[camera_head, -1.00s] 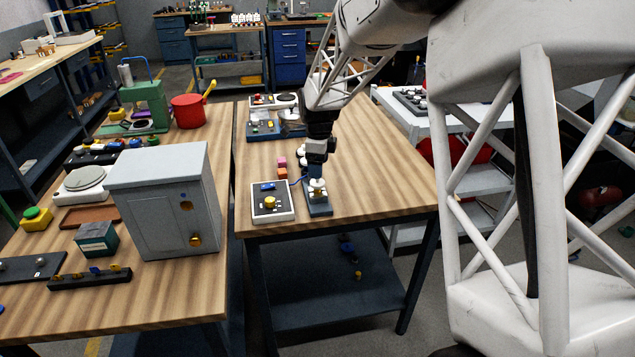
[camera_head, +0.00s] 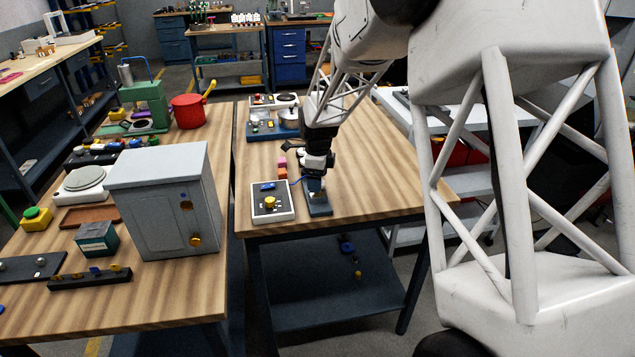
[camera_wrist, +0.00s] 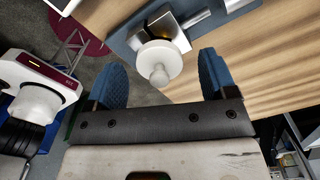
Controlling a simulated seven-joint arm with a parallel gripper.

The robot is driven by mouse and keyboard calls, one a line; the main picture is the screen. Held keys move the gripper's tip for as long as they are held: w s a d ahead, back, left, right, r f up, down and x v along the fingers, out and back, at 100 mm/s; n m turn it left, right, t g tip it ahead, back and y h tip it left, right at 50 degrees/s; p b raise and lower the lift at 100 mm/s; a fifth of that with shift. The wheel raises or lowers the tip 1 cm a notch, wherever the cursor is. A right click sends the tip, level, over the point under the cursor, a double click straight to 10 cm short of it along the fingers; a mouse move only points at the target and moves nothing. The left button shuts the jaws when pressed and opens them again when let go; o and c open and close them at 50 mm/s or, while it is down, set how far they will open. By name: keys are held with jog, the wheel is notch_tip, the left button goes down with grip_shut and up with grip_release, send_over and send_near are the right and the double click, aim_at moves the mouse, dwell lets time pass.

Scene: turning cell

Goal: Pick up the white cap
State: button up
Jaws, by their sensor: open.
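The white cap (camera_wrist: 158,62) shows in the wrist view as a round disc with a small knob. It stands at a metal block (camera_wrist: 168,30) on a dark blue-grey base plate (camera_wrist: 128,46). My gripper (camera_wrist: 160,66) is open, with one blue finger to each side of the cap in that view. I see no contact between the fingers and the cap. In the head view my gripper (camera_head: 316,188) is low over the base plate (camera_head: 320,209), near the table's front edge. It hides the cap there.
A control box (camera_head: 271,203) with a yellow knob stands just left of the plate. Small pink and orange blocks (camera_head: 282,167) lie behind it. A grey cabinet (camera_head: 165,205) stands on the left table. The wooden table (camera_head: 385,180) is clear to the right.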

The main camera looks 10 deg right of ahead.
jog(key=c, duration=1)
jog(key=shift+r, duration=0.1)
jog(key=shift+r, duration=0.7)
notch_tip(320, 180, up, 2)
jog(key=shift+r, duration=0.1)
jog(key=s, duration=1)
jog(key=s+r, duration=0.1)
jog(key=s, duration=0.5)
jog(key=shift+d+r, duration=0.1)
jog(key=shift+d, duration=0.05)
